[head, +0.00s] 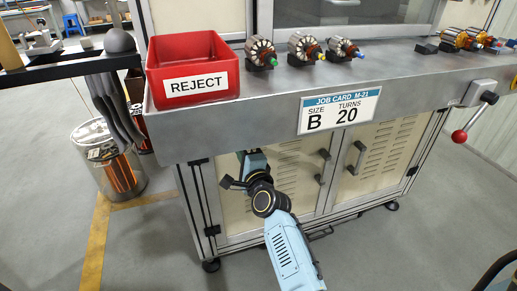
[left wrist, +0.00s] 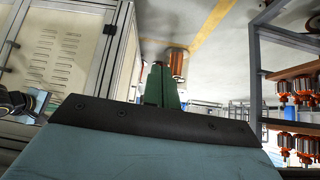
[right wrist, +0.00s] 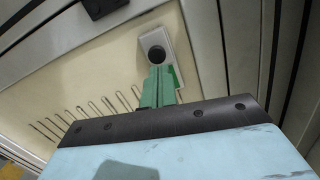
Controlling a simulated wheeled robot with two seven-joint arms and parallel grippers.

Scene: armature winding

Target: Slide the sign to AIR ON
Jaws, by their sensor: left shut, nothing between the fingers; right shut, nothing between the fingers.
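No sign reading AIR ON shows in any view. My right gripper (head: 250,158) is in front of the left cabinet door, below the bench edge, with its arm reaching up from the bottom of the head view. Its green fingers are shut and empty in the right wrist view (right wrist: 160,85), where a pale plate with a round black part (right wrist: 155,50) shows beyond the tips. I cannot tell whether they touch. My left gripper (left wrist: 163,82) is shut and empty in the left wrist view; I cannot find it in the head view.
A lever with a red knob (head: 460,136) sits at the bench's right end. A red REJECT bin (head: 193,60), several armatures and a job card (head: 340,110) are on the bench. A copper-filled drum (head: 110,160) stands left. A rack (left wrist: 256,75) shows in the left wrist view.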

